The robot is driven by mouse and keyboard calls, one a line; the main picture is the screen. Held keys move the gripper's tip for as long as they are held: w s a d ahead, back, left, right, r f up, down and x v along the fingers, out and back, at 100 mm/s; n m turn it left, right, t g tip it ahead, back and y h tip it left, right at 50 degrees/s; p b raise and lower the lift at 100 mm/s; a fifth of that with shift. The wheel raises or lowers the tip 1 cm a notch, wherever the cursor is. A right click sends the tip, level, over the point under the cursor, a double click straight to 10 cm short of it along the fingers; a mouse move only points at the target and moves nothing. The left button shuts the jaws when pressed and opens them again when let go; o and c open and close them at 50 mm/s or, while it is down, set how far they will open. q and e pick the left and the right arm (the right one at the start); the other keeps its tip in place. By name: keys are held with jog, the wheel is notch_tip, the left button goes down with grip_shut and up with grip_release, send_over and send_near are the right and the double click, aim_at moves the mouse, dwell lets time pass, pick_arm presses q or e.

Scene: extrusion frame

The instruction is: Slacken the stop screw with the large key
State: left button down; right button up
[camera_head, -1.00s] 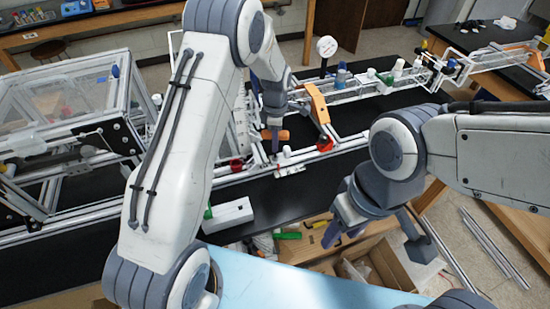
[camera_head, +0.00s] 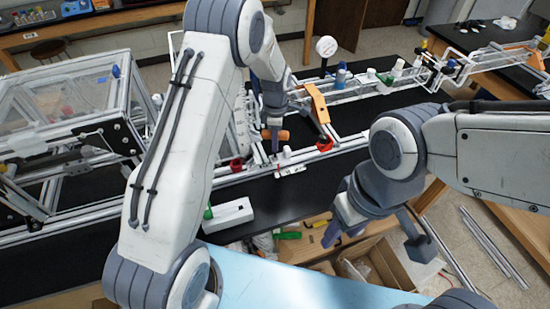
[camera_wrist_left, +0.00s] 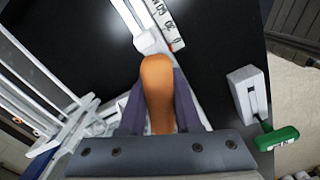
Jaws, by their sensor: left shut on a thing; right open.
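My left gripper (camera_head: 275,142) is shut on an orange handle (camera_wrist_left: 158,90), which I take to be the large key. The handle also shows between the fingers in the head view (camera_head: 282,134). The key's shaft and tip are hidden behind the handle. Beyond the handle in the left wrist view is a pale block (camera_wrist_left: 149,41) on a rail, beside a white scale strip (camera_wrist_left: 168,22). I cannot make out the stop screw or whether the key touches it. My right gripper (camera_head: 340,235) hangs open and empty, in front of the bench, away from the rail.
A white holder (camera_head: 232,214) stands on the black bench top, with a green handle (camera_wrist_left: 277,138) at its end in the left wrist view. A clear-walled frame box (camera_head: 65,95) stands left. An orange bracket (camera_head: 318,102) is right of my left gripper.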

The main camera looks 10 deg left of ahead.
pick_arm(q)
jog(key=shift+r, duration=0.1)
jog(key=shift+r+p, duration=1.1)
jog(key=shift+r, duration=0.35)
jog(key=shift+r+p, duration=1.15)
jog(key=shift+r, duration=0.35)
